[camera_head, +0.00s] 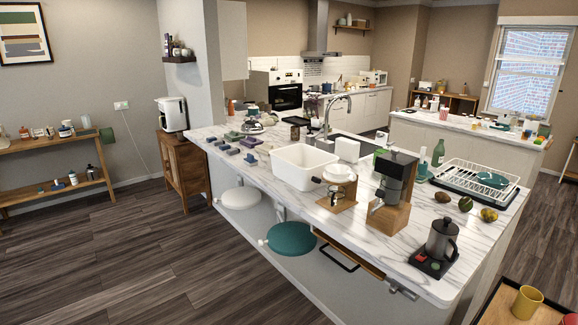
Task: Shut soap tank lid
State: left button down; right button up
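I cannot make out for sure which thing is the soap tank, and no open lid is clear at this distance. A white upright appliance (172,114) stands on a small brown wooden cabinet (184,165) against the wall at left of the island. It has a dark front opening; whether it has a lid, and how that stands, is too small to tell. Neither of my grippers is in view.
A marble-topped island (345,225) fills the middle and right, bearing a white basin (302,165), a coffee grinder (393,190) and a dish rack (476,180). A wooden shelf (45,146) stands at left. Dark wooden floor (130,240) is clear at left front.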

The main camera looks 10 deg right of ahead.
aim_at(380, 139)
jog(key=i+l+z, duration=0.1)
jog(key=i+z, duration=0.95)
jog(key=i+j, duration=0.1)
jog(key=j, duration=0.6)
jog(key=i+j, duration=0.15)
jog(key=j, duration=0.25)
jog(key=z, duration=0.05)
